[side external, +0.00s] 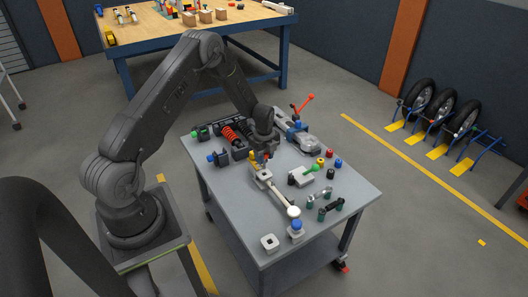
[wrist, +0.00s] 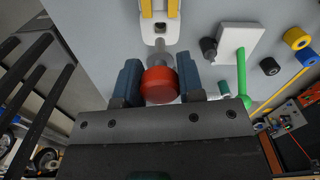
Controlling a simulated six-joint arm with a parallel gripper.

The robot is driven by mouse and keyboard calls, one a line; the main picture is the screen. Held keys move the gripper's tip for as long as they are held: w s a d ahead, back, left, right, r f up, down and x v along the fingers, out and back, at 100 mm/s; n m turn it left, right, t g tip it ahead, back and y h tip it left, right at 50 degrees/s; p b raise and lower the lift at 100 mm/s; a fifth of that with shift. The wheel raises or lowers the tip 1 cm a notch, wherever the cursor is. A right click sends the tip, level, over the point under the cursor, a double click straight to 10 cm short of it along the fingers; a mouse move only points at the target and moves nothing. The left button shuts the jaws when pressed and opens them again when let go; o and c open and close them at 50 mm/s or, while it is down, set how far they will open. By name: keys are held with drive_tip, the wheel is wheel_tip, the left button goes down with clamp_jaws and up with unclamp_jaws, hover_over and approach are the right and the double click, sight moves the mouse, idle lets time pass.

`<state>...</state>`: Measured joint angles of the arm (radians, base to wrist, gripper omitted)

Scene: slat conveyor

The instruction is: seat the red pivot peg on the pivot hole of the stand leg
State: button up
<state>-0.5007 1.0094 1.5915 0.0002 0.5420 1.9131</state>
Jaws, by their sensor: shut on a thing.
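The red pivot peg (wrist: 160,84) has a red head and a grey shank. My gripper (wrist: 158,78) is shut on the red head, with one dark blue-grey finger on each side. The shank points at the near end of the white stand leg (wrist: 147,37) in the wrist view and overlaps it. I cannot tell whether its tip is in the pivot hole, which is hidden. In the side view the stand leg (side external: 279,195) lies along the grey table, and my gripper (side external: 264,154) is low at its far end, largely hiding the peg.
Yellow parts (wrist: 160,8) flank the leg. A white block with a green lever (side external: 303,176) and several small coloured cylinders lie to the right. A red spring unit (side external: 230,135) and a clamp (side external: 300,138) are close to my gripper. The table's front left (side external: 235,215) is clear.

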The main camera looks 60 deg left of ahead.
sight(264, 168)
drive_tip(key=shift+f, duration=3.1)
drive_tip(key=o, duration=0.8)
drive_tip(key=shift+o, duration=0.5)
drive_tip(key=shift+r, duration=0.2)
drive_tip(key=shift+o, duration=0.6)
wheel_tip(264, 168, up, 14)
drive_tip(key=shift+r, duration=0.1)
